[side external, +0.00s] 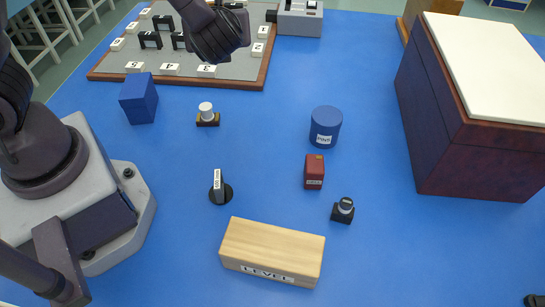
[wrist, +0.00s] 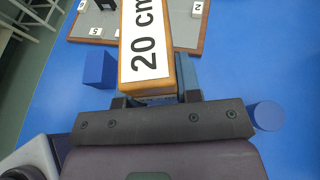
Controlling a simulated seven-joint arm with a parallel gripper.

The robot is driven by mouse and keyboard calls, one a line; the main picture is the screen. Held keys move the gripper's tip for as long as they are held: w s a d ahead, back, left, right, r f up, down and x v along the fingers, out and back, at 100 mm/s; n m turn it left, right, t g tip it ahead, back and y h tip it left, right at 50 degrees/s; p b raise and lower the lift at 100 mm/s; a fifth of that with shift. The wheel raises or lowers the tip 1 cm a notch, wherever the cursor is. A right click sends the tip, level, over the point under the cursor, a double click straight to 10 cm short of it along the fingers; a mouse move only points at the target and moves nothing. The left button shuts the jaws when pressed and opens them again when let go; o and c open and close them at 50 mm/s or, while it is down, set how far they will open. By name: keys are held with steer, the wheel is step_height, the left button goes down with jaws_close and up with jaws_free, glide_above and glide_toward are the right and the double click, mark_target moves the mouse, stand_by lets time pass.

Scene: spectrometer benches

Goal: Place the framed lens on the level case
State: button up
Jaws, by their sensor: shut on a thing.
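In the wrist view my gripper (wrist: 154,98) is shut on a wood-edged piece with a white "20 cm" label, which I take to be the framed lens (wrist: 146,45); no glass shows. The level case (side external: 272,247), a pale wooden box labelled "LEVEL", lies on the blue table at the front, well apart from my gripper. Its top is bare.
Between hand and case stand a blue block (side external: 139,98), a white-topped piece (side external: 207,115), a blue cylinder (side external: 325,127), a red block (side external: 314,172), a black-based stand (side external: 219,188) and a dark knob (side external: 343,210). A large chest (side external: 470,120) fills the right.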

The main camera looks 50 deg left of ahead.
steer(key=s+d+f+n+g+h, duration=0.1)
steer(key=s+f+n+g+h, duration=0.1)
steer(key=s+n+g, duration=0.6)
steer(key=s+f+n+g+h, duration=0.2)
steer(key=s+n+g, duration=0.6)
steer(key=g, duration=0.1)
steer(key=s+d+r+n+g+h, duration=0.2)
steer(key=s+d+n+h, duration=0.3)
steer(key=d+n+h, duration=0.45)
steer(key=w+d+r+n+t+h, duration=0.2)
steer(key=d+r+n+t+h, duration=0.2)
steer(key=d+n+h, duration=0.35)
glide_above(274, 236)
steer(key=shift+g+h, duration=0.3)
steer(key=f, duration=1.4)
steer(key=shift+s+a+f, duration=0.25)
steer(key=shift+f, duration=0.05)
steer(key=shift+w+d+f, duration=0.15)
steer(key=shift+f, duration=0.1)
steer(key=shift+w+d+f, duration=0.1)
steer(key=shift+f, duration=1.5)
